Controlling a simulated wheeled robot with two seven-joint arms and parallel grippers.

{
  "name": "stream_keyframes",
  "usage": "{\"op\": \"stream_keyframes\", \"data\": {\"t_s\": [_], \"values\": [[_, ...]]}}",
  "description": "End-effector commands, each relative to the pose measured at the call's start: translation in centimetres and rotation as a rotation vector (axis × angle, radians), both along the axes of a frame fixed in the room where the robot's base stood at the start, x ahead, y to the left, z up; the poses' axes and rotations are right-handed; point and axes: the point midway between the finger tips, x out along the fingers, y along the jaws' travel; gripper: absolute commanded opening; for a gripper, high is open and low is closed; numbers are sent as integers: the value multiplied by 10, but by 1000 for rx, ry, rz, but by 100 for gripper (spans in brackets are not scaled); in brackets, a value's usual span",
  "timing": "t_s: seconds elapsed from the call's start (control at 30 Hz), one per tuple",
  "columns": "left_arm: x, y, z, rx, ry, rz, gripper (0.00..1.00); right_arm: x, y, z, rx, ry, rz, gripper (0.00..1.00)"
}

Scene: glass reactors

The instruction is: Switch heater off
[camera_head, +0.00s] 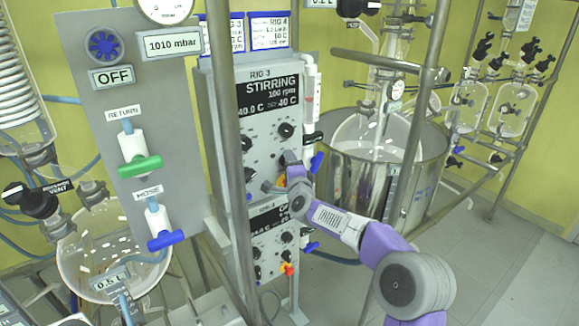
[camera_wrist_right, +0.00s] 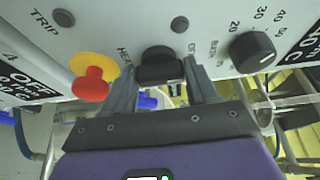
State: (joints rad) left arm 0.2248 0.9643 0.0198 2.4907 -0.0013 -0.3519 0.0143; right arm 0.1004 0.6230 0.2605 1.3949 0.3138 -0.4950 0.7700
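The heater switch is a black knob (camera_wrist_right: 158,66) on a pale control panel in the right wrist view, below a partly hidden label that begins "HEA". The fingers of my right gripper (camera_wrist_right: 161,82) stand on either side of this knob, close against its edges. I cannot tell whether they press on it. In the head view my right gripper (camera_head: 271,186) is at the lower front of the upper RIG 3 control box (camera_head: 266,111), whose display reads "STIRRING", "100 rpm" and 40 C. The gripper and arm hide the switch there. My left gripper is not in view.
A red button on a yellow base (camera_wrist_right: 92,84) sits just left of the fingers. A temperature dial (camera_wrist_right: 253,51) is to the right. A metal upright (camera_head: 231,160) stands before the box. A steel vessel (camera_head: 345,200) is behind my right arm.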

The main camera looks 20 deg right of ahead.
Motion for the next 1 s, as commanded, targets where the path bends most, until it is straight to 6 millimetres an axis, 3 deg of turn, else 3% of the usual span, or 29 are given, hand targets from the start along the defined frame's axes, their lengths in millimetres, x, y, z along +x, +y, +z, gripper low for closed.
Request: {"op": "stream_keyframes", "data": {"t_s": [0.03, 0.13, 0.53, 1.0], "values": [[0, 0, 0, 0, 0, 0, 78, 0, 0, 0, 0, 1, 0, 66], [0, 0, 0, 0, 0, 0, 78, 0, 0, 0, 1, 1, 0, 81], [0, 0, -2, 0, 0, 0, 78, -6, 0, 1, 3, -1, -1, 81], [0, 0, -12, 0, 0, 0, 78, -65, 2, -1, 2, 0, -1, 81]]}}
